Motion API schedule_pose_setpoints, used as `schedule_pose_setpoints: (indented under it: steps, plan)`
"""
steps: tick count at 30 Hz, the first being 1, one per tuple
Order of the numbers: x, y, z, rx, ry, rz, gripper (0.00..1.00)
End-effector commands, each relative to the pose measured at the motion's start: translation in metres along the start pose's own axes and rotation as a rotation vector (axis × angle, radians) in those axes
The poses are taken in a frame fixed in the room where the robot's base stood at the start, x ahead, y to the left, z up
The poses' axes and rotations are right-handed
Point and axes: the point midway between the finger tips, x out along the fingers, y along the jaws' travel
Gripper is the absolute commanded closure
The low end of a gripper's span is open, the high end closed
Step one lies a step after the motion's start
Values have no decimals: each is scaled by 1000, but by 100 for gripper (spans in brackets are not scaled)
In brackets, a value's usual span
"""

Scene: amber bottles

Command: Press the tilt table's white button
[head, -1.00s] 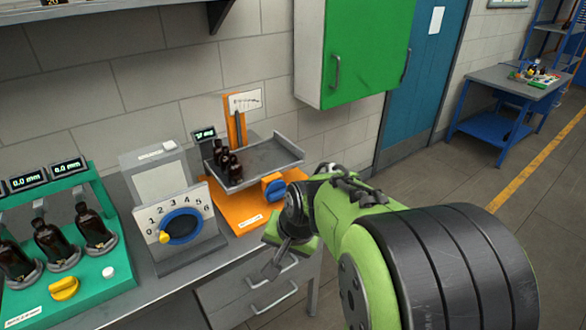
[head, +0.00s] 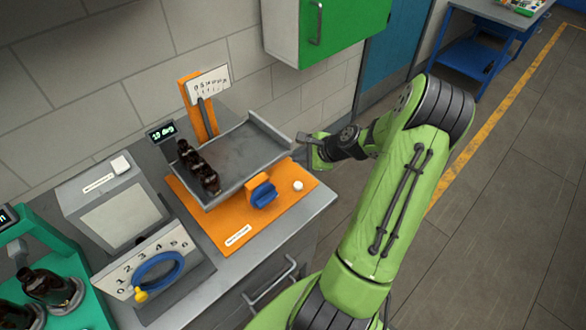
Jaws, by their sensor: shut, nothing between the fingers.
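The tilt table has an orange base (head: 221,228) and a grey tray (head: 247,147) tilted down to the left. The round white button (head: 298,185) is on the base's right part, beside a blue knob (head: 263,193). Its display (head: 161,132) appears to read 10 deg. My gripper (head: 303,139) is shut and empty, beyond and above the white button, near the tray's right corner. It is apart from the button; its fingertips are small in view.
Left of the tilt table is a grey unit with a numbered dial (head: 157,270) and a white button (head: 121,165). A green stand (head: 83,312) with bottles is farther left. A green cabinet (head: 316,30) hangs above.

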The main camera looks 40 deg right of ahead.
Motion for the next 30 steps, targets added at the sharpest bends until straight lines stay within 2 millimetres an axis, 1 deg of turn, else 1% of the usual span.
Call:
schedule_pose_setpoints:
  steps: [9,13,17,27,30]
  plan:
    - [1,1,-1,-1,0,1,100]
    - [7,5,-4,-2,0,1,100]
    - [18,13,-12,-2,-1,1,100]
    - [54,40,-39,-2,-1,3,100]
    - [61,45,-44,-3,-1,3,100]
